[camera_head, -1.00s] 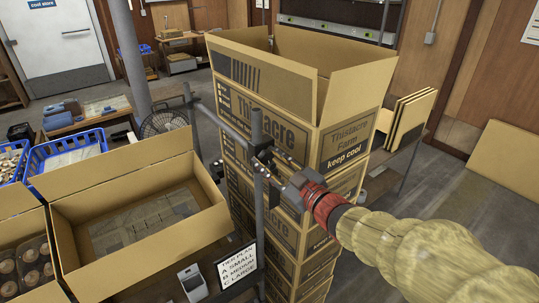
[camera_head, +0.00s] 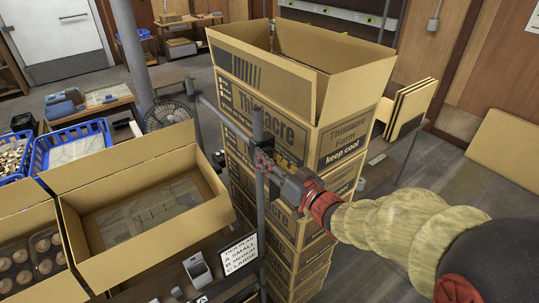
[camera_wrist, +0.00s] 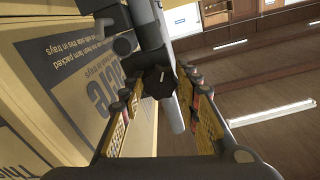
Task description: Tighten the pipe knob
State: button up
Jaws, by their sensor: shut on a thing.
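The pipe knob (camera_wrist: 160,79) is dark and lobed, with a small pale mark, and sits on a grey pipe joint in the wrist view. My gripper (camera_wrist: 156,88) has its two yellow-padded fingers on either side of it, shut on it. In the head view my gripper (camera_head: 268,162) is at the upright grey pipe (camera_head: 258,124), just below where a crossbar meets it. The knob is mostly hidden there by my fingers.
A tall stack of Thisacre cartons (camera_head: 243,127) stands close behind the pipe, topped by an open box. An open carton (camera_head: 185,142) on the left holds clear trays.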

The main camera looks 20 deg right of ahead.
jog(key=shift+f, duration=0.2)
dwell(0.4)
jog(key=o, duration=1.2)
jog(key=shift+r, duration=0.1)
jog(key=shift+c, duration=0.2)
jog(key=shift+s, duration=0.1)
jog(key=v, duration=1.2)
